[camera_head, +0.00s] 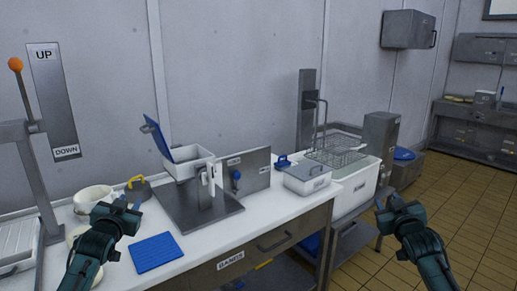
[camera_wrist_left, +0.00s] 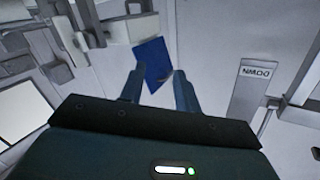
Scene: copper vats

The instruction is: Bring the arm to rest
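My left gripper (camera_head: 128,204) is raised in front of the left part of the white counter, between the pale round pots and the blue mat in the head view. In the left wrist view its two fingers (camera_wrist_left: 160,88) stand apart with nothing held between them; a blue panel, seemingly the raised lid (camera_wrist_left: 152,62), shows beyond the gap. My right gripper (camera_head: 388,203) is raised at the right, in front of the tiled floor and clear of the counter. Nothing shows in it, but its finger gap is too small to judge.
The white counter (camera_head: 205,248) carries a blue mat (camera_head: 156,252), pale pots (camera_head: 92,198), a white box (camera_head: 190,163) with a raised blue lid, and a lidded container (camera_head: 306,178). A lever with an orange knob (camera_head: 15,64) stands left. A wire basket (camera_head: 337,151) hangs over a white tub (camera_head: 355,190).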

